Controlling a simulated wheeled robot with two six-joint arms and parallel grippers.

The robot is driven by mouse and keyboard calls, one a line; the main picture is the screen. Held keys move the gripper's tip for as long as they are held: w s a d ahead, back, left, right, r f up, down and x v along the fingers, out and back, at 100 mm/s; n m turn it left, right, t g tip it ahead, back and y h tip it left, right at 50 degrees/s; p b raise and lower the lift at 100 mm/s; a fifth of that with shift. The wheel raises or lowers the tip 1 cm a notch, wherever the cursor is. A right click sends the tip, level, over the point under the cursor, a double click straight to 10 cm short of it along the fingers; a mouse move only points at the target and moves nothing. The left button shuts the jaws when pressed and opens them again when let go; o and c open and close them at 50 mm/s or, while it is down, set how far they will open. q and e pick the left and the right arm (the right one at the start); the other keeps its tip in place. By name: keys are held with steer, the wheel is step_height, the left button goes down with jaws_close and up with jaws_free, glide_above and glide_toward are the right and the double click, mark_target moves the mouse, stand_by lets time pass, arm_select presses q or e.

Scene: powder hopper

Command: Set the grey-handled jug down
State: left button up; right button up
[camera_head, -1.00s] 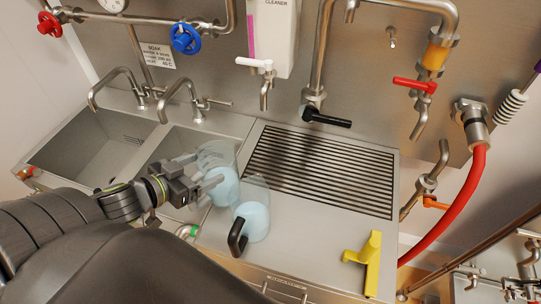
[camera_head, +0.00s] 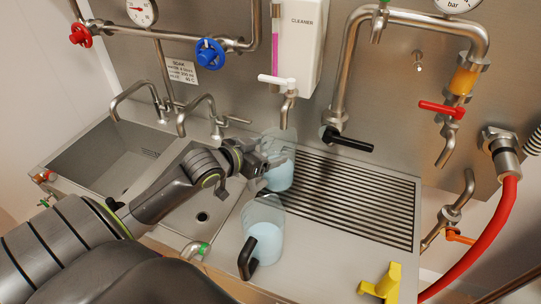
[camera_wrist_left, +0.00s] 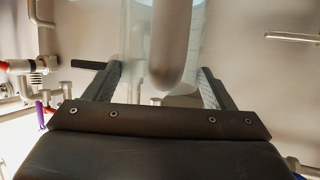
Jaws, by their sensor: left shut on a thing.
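The grey-handled jug (camera_head: 281,177) is clear, with pale blue liquid inside. It is upright at the left end of the slatted drain grid (camera_head: 350,195); I cannot tell whether its base touches the surface. My left gripper (camera_head: 263,168) is shut on its handle from the left and covers that handle in the head view. In the left wrist view the grey handle (camera_wrist_left: 172,45) stands between the two fingers (camera_wrist_left: 158,82), with the clear jug wall behind it. My right gripper is not in view.
A second jug with pale blue liquid (camera_head: 264,240) and a black handle (camera_head: 247,258) stands on the steel worktop in front. Two sinks lie left. A cleaner tap (camera_head: 288,95) and a black-levered pipe (camera_head: 347,139) overhang the grid. A yellow object (camera_head: 383,283) lies front right.

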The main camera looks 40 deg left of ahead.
arm_select(q)
steer(key=shift+w+d+r, duration=0.1)
steer(key=shift+w+d, duration=0.1)
steer(key=shift+w, duration=0.85)
step_height(320, 180, down, 3)
steer(key=shift+f+p, duration=0.1)
steer(key=shift+p, duration=0.45)
steer(key=shift+f, duration=0.2)
steer(key=o, duration=1.8)
steer(key=shift+f, duration=0.15)
steer(key=shift+o, duration=0.2)
